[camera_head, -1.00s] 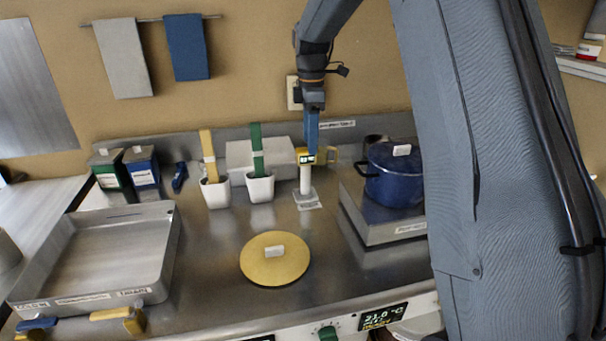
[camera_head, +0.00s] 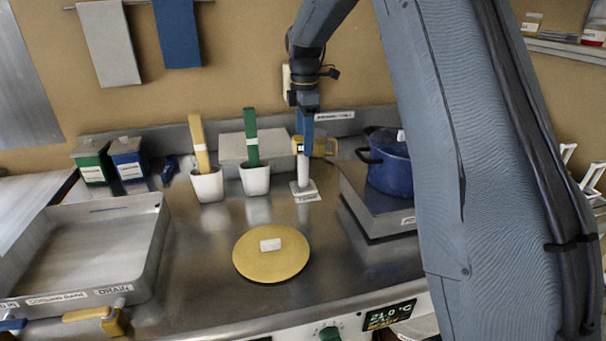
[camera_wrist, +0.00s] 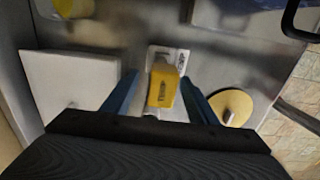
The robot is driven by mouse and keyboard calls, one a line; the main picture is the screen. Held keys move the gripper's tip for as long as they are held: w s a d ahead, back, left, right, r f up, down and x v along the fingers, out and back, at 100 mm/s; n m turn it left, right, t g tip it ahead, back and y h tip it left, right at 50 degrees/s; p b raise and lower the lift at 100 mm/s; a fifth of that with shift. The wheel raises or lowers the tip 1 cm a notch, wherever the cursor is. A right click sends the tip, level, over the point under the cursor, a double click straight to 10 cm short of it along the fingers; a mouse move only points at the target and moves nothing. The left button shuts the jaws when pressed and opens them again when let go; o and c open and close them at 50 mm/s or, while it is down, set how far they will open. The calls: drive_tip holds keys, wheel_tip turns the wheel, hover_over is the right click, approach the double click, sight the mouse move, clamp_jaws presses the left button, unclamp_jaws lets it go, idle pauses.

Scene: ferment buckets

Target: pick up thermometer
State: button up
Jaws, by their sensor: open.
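The thermometer is a yellow block with a small dark display (camera_head: 299,148), on top of a white post with a flat white base (camera_head: 304,188). In the wrist view the yellow thermometer (camera_wrist: 162,86) shows from above, between the two blue fingers of my gripper (camera_wrist: 160,92). The fingers are apart, with visible gaps on both sides of it. In the head view my gripper (camera_head: 304,140) points straight down at the thermometer's top and hides part of it. I cannot tell exactly how far down the fingers reach beside it.
A yellow mug (camera_head: 325,147) stands close behind to the right. A blue pot (camera_head: 390,168) sits on a hotplate to the right. White cups (camera_head: 207,186) with yellow and green handles stand left. A round yellow lid (camera_head: 271,262) lies in front. A metal tray (camera_head: 90,245) is at left.

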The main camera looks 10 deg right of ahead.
sight(303, 162)
drive_tip(key=f+p, duration=0.1)
drive_tip(key=f, duration=0.2)
drive_tip(key=f+p, duration=0.1)
drive_tip(key=f, duration=0.3)
drive_tip(key=shift+s+a+f+p, duration=0.15)
drive_tip(key=shift+s+p, duration=0.05)
drive_tip(key=shift+p, duration=0.2)
drive_tip(key=c, duration=1.3)
drive_tip(key=shift+c, duration=0.2)
